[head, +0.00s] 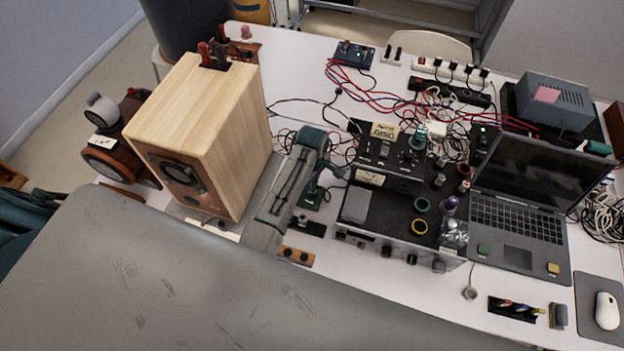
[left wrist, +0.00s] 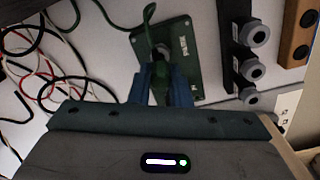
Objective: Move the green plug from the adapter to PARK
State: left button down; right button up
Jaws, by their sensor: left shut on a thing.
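My left gripper (head: 322,176) is in the middle of the head view, over a small green plate (head: 312,197). In the left wrist view, its two blue fingers (left wrist: 163,88) are shut on the green plug (left wrist: 159,72), whose green cable loops up to the top. The green plate (left wrist: 182,45) lies just beyond the fingers and carries a small label that I cannot read. I cannot tell whether the plug's tip sits in a socket. A black strip with round grey sockets (left wrist: 250,62) is to the right. My right gripper is out of view.
A wooden speaker (head: 215,130) stands left of my left arm. Stacked black instruments (head: 385,215) stand close on the right, with a laptop (head: 515,215) beyond. A small wooden block (head: 296,257) lies near the front. Loose cables (left wrist: 40,70) lie beside the gripper.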

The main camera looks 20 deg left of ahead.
pick_arm(q)
jog(key=shift+f+b, duration=0.45)
jog(key=shift+f, duration=0.45)
jog(key=c, duration=1.3)
grip_release()
jog(key=shift+r, duration=0.1)
jog(key=shift+r+p, duration=0.8)
jog(key=shift+r, duration=2.9)
